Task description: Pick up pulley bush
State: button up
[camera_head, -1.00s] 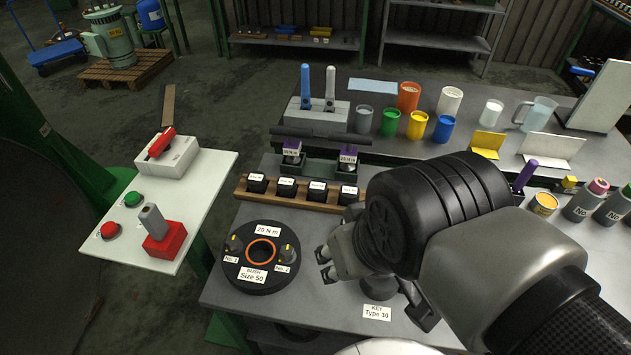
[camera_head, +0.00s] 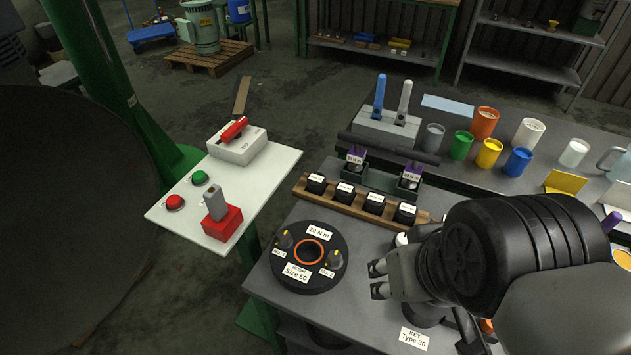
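Nothing shows between the fingertips. They appear apart from the bush; their exact height above the table cannot be told. My arm hides the table to the right.
A wooden rack (camera_head: 340,197) with several black blocks stands behind the bush. A "KEY Type 30" label (camera_head: 414,340) lies at the front. Several coloured cups (camera_head: 488,153) stand at the back right. A white control panel (camera_head: 263,172) with red and green buttons is at left.

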aim_at(317, 181)
jog(key=i+j+z, duration=0.2)
jog(key=j, duration=0.25)
jog(key=j+z, duration=0.2)
jog(key=j, duration=0.25)
jog(key=i+j+z, duration=0.1)
jog(key=j+z, duration=0.15)
jog(key=j, duration=0.2)
